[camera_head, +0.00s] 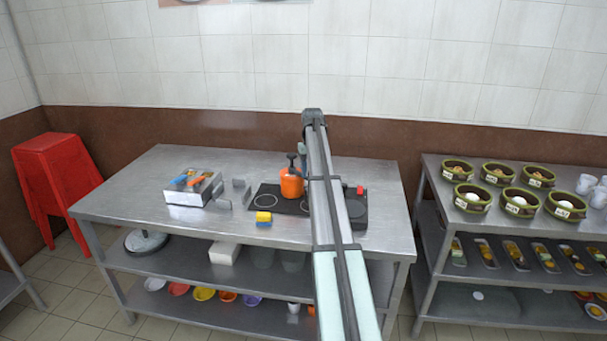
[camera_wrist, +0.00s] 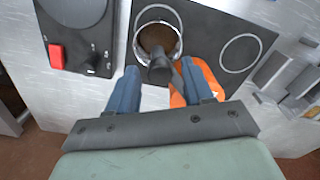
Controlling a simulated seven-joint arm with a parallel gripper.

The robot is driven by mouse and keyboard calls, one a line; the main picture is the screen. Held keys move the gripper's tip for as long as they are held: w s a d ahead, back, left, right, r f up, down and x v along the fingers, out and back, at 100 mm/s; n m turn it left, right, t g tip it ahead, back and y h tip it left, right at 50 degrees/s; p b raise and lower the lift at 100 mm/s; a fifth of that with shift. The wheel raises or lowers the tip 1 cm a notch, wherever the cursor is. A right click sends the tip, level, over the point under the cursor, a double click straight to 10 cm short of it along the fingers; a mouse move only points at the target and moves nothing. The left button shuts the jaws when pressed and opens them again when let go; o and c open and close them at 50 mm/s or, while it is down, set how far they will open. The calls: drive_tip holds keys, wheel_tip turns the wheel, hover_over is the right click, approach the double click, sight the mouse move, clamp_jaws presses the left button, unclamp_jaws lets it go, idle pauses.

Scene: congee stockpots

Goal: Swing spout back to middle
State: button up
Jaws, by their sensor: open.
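An orange bottle with a dark pump top (camera_head: 291,185) stands on the steel table, by the black hob and just left of my arm. In the wrist view the orange body (camera_wrist: 204,82) shows partly behind my right finger. A dark grey piece, seemingly the pump head with its spout (camera_wrist: 160,70), lies between the fingertips. Which way the spout points is hard to tell. My gripper (camera_wrist: 159,75) is open, its two blue fingers on either side of that piece with gaps visible.
A yellow-blue sponge (camera_head: 264,219) and a metal tray (camera_head: 194,188) are left. The table's front left is clear.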

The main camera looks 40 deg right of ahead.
drive_tip(key=shift+c, duration=0.4)
drive_tip(key=c, duration=0.5)
drive_tip(key=shift+a, duration=0.1)
